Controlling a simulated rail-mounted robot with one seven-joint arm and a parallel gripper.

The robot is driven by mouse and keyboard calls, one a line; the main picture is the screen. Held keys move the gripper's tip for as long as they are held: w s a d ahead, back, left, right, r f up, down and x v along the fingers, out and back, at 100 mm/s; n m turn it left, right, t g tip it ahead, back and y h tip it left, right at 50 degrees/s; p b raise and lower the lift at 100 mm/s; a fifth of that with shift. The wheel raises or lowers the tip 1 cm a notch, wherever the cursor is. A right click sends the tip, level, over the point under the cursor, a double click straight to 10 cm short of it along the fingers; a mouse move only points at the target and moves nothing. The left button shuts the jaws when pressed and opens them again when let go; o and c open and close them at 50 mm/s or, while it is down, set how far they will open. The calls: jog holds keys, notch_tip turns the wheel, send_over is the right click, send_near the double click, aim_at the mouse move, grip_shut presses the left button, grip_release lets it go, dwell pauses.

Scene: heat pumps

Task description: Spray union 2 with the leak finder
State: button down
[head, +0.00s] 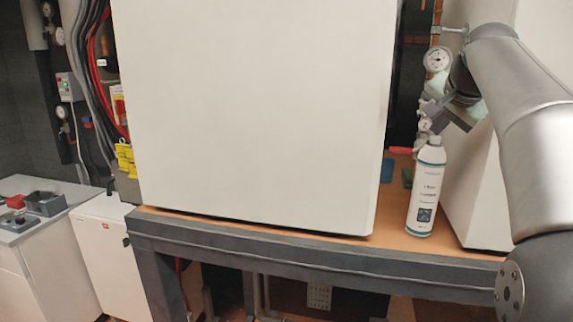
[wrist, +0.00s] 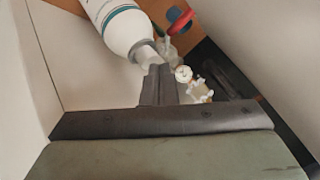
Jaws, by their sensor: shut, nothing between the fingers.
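The leak finder is a white bottle (head: 427,190) with teal bands and a dark label square. It stands upright on the wooden bench top, right of the large white unit. The bottle (wrist: 122,28) also shows upper left in the wrist view, its neck pointing at my fingers. My gripper (wrist: 160,72) is shut and empty, its tips beside the bottle's top; I cannot tell if they touch. In the head view my gripper (head: 430,106) is above the bottle, partly hidden by my arm. Pale fittings (wrist: 198,90) show right of the fingers; which one is union 2 is not clear.
A large white unit (head: 250,110) fills the middle, and another white panel (head: 477,190) stands right of the bottle, leaving a narrow gap. A gauge (head: 437,59) is on the pipe behind. A red-handled part (wrist: 178,20) shows near the bottle. The bench (head: 300,250) has a dark front edge.

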aim_at(436, 144)
jog(key=shift+f, duration=0.4)
jog(key=shift+r, duration=0.1)
jog(key=shift+r+p, duration=0.25)
jog(key=shift+p, duration=0.2)
jog(key=shift+r, duration=0.1)
notch_tip(436, 144, up, 3)
jog(key=p, duration=0.3)
jog(key=shift+r, duration=0.1)
notch_tip(436, 144, up, 3)
jog(key=shift+f+p, duration=0.1)
jog(key=shift+p, duration=0.8)
